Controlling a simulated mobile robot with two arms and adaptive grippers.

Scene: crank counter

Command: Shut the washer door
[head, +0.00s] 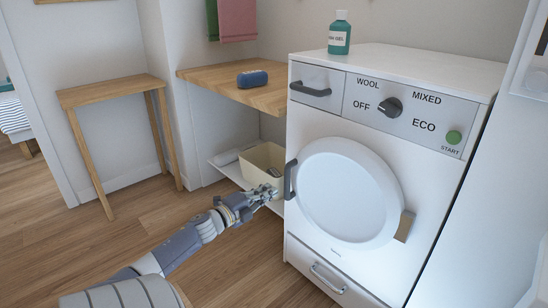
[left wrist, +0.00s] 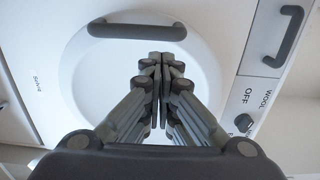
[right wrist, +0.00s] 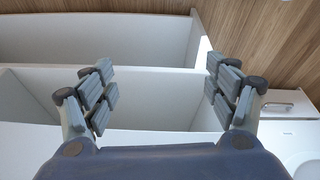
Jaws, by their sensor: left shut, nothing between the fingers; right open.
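The white washer (head: 470,72) stands at the right in the head view. Its round white door (head: 347,195) faces me, with a dark handle (head: 290,180) on its left edge and a tan hinge piece (head: 404,227) at its right. I cannot tell how wide any gap behind the door is. My left gripper (head: 268,192) is shut and empty, just left of the handle. The left wrist view shows its closed fingers (left wrist: 160,62) in front of the door (left wrist: 206,60), with the handle (left wrist: 137,31) beyond the tips. My right gripper (right wrist: 158,72) is open and empty, seen only in its wrist view.
A wooden counter (head: 220,84) with a dark blue object (head: 252,78) adjoins the washer; a cream bin (head: 258,160) sits beneath. A lower drawer (head: 330,280) lies under the door. A teal bottle (head: 339,38) stands on top. White compartments (right wrist: 100,40) lie below my right gripper.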

